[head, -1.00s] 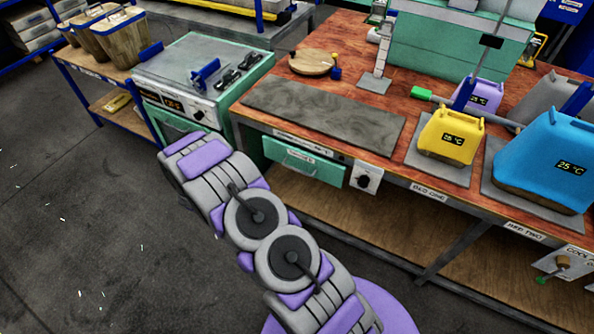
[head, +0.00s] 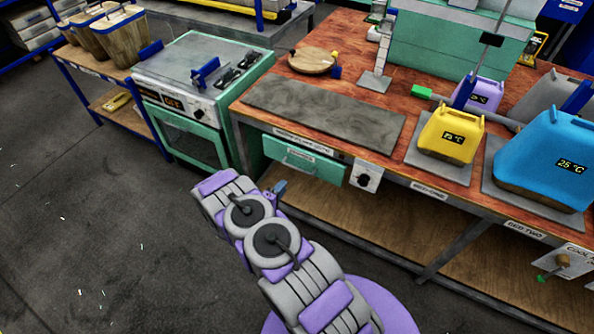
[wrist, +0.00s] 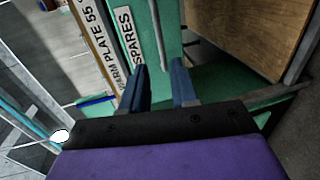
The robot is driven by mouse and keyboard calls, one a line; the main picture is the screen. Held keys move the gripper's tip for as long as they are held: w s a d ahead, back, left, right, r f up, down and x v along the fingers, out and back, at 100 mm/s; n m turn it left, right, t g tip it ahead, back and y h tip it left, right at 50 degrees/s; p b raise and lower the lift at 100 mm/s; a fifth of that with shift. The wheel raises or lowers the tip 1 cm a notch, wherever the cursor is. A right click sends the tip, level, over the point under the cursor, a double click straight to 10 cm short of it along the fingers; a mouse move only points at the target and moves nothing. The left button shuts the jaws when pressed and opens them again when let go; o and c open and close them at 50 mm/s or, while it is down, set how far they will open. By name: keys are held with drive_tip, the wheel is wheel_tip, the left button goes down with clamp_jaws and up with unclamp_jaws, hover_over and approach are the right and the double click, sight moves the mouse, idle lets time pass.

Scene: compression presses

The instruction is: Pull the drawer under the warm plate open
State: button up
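The warm plate (head: 322,113) is a grey slab on the wooden bench. Under it is the green drawer (head: 325,167) with a white label and a bar handle (head: 297,163); it looks closed. In the wrist view the drawer front (wrist: 143,22) carries the label SPARES, with the thin handle (wrist: 158,35) running lengthwise. My gripper (head: 280,188) is just below and in front of the drawer's left part. In the wrist view my gripper (wrist: 160,72) has its two blue fingers apart and empty. The handle's lower end appears between the fingertips; I cannot tell whether they surround it.
A control knob box (head: 366,176) sits right of the drawer. A green oven-like cabinet (head: 195,140) stands to the left. A lower wooden shelf (head: 370,222) runs beneath the bench. The dark floor (head: 90,220) at left is clear.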

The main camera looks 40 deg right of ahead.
sight(297, 169)
drive_tip(key=b+x, duration=0.3)
drive_tip(key=x, duration=1.1)
drive_tip(key=shift+a, duration=0.1)
clamp_jaws()
drive_tip(key=shift+s, duration=0.1)
